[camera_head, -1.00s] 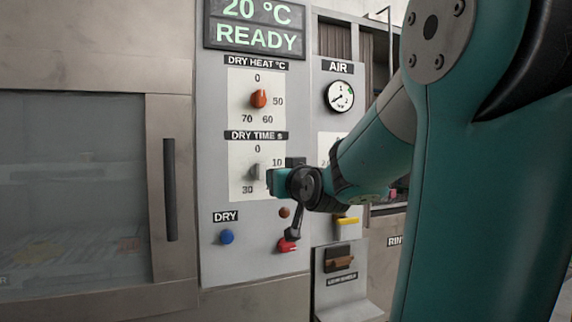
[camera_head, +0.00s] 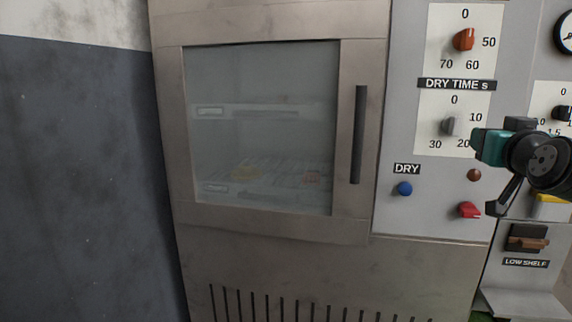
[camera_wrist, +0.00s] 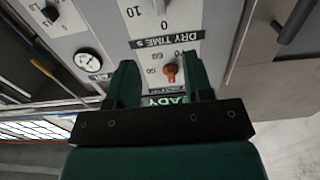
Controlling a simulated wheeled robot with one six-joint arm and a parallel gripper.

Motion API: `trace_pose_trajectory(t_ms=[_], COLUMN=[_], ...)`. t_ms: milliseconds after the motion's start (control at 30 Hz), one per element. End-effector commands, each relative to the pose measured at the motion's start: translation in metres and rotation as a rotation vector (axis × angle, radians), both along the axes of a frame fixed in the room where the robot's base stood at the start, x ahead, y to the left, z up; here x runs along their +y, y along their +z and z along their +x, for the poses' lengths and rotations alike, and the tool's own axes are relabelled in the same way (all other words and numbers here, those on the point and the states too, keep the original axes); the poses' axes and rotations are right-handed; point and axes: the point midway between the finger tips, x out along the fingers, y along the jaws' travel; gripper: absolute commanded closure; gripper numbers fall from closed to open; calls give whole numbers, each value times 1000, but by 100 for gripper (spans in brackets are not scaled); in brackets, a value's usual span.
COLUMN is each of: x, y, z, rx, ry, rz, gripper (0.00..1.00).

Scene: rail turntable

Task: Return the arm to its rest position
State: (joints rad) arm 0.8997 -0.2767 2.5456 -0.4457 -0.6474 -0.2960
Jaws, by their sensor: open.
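My gripper (camera_wrist: 162,72) is open and empty in the wrist view, its two teal fingers apart. Between and beyond them show the orange dry heat knob (camera_wrist: 170,72) and part of the green display lettering, upside down. In the head view the end of my arm (camera_head: 535,158) is at the right edge, in front of the control panel (camera_head: 440,215). It hides part of the panel near the dry time dial. The rest of the arm is out of the head view. No contact with the panel can be made out.
A closed glass-fronted cabinet door (camera_head: 262,228) with a dark vertical handle (camera_head: 358,135) stands left of the panel. A low shelf (camera_head: 525,303) juts out at lower right.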

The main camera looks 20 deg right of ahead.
Motion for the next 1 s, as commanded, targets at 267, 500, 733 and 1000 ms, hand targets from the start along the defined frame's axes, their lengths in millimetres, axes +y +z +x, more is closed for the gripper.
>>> trace_pose_trajectory(t_ms=[267, 500, 733, 1000], x=[70, 242, 336, 372], y=[-33, -104, -144, -162], z=[36, 29, -45, -128], rx=[152, 620, 1058, 1453], ry=[238, 735, 1024, 1187], rz=[123, 309, 313, 202], gripper=[53, 53, 53, 53])
